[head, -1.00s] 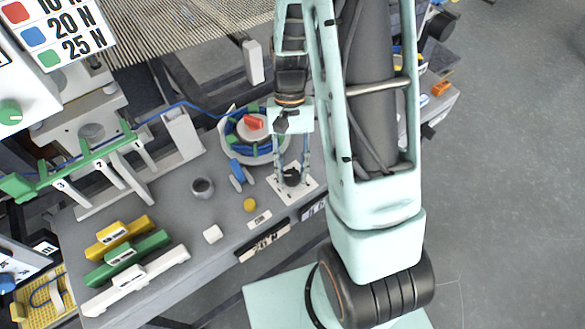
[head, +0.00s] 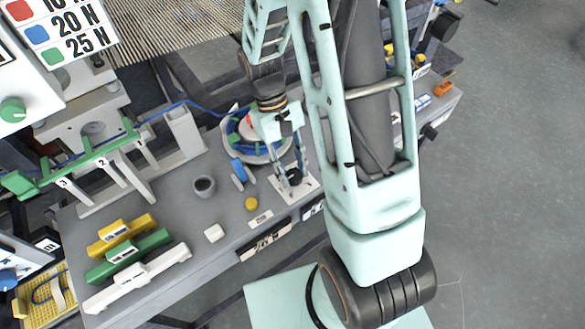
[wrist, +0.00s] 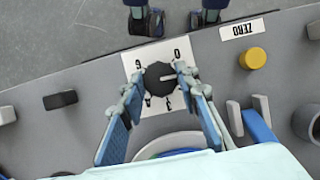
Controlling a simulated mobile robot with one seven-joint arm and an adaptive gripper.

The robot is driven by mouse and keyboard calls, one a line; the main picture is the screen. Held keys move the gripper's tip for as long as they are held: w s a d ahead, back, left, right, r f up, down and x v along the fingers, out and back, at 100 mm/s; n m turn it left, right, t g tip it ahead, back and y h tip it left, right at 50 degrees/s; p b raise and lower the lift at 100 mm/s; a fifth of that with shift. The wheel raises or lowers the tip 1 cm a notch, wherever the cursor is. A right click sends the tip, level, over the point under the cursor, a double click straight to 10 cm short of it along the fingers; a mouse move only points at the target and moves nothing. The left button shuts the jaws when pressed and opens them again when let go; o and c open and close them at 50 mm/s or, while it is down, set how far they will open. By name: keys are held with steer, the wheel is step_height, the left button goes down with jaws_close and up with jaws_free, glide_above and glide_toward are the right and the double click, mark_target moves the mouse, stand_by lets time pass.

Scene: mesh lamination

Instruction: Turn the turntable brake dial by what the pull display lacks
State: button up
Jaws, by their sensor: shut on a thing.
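The brake dial (wrist: 159,78) is a black knob on a white scale plate (wrist: 146,57) in the wrist view. Its white mark points right; a 0 stands above right of it, and other figures stand round it, partly covered by the fingers. My gripper (wrist: 158,80) is shut on the dial, one blue-padded finger on each side. In the head view my gripper (head: 291,172) reaches down at a slant to the dial (head: 294,178). The turntable (head: 232,138), a round piece with a blue and green ring, is partly behind my wrist. I cannot read any pull display.
A yellow button (wrist: 253,58) beside a ZERO label (wrist: 242,29) is near the dial. A sign (head: 60,30) links colours to newton values.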

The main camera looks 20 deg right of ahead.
stand_by(0.3)
steer(key=o, duration=1.2)
steer(key=shift+c, duration=0.2)
steer(key=v, duration=1.2)
